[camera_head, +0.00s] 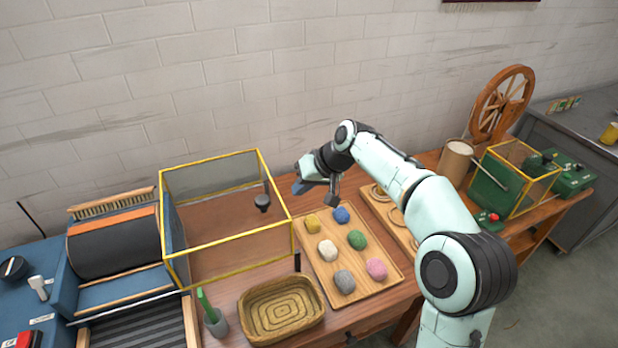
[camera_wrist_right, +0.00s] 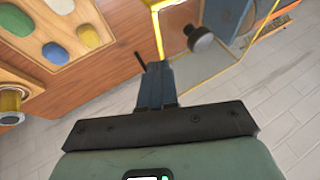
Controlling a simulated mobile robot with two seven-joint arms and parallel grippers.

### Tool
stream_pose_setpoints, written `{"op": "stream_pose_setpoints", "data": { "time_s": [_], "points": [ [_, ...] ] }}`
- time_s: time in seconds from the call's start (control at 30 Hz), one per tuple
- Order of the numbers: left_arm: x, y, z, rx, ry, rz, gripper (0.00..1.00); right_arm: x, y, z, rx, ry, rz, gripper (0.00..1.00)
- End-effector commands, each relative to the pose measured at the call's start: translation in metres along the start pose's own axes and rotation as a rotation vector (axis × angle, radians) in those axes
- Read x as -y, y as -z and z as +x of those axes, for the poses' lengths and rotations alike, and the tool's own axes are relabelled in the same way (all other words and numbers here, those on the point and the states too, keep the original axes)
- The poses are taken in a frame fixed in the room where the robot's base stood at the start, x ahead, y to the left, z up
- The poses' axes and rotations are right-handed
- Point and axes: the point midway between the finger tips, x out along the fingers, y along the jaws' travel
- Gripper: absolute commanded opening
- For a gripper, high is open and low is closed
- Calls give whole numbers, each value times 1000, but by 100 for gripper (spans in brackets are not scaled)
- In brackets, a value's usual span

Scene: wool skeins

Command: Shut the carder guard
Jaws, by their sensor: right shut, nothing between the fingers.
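The carder (camera_head: 112,245) is the blue machine with a dark drum at the left in the head view. Its guard (camera_head: 228,240), a clear box with a yellow frame, stands swung open to the right of the drum, over the table. A dark knob (camera_head: 262,202) sits on the guard's right part; it also shows in the wrist view (camera_wrist_right: 200,39), with a yellow frame edge (camera_wrist_right: 158,35) beside it. My right gripper (camera_head: 302,187) is shut and empty, just right of the guard and apart from the knob. Its fingers (camera_wrist_right: 155,78) show together in the wrist view. My left gripper is out of view.
A wooden board (camera_head: 318,265) with several coloured wool skeins lies right of the guard. A woven basket (camera_head: 281,308) and a green-handled tool in a cup (camera_head: 214,318) stand in front. A spinning wheel (camera_head: 500,105) and a green machine (camera_head: 512,180) stand farther right.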

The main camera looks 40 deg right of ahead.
Motion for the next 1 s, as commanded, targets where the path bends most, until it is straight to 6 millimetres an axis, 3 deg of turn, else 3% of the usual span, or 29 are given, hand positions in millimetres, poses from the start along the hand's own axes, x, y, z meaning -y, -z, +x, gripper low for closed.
{"op": "stream_pose_setpoints", "data": {
  "time_s": [0.1, 0.3, 1.0],
  "points": [
    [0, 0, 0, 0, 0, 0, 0, 0, 0, 26, 3, 1, 0, 0],
    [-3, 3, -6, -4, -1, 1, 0, 26, 0, 40, 0, 3, -3, 0],
    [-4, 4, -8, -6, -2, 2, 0, 40, -2, 48, -1, 2, -2, 0]
  ]
}}
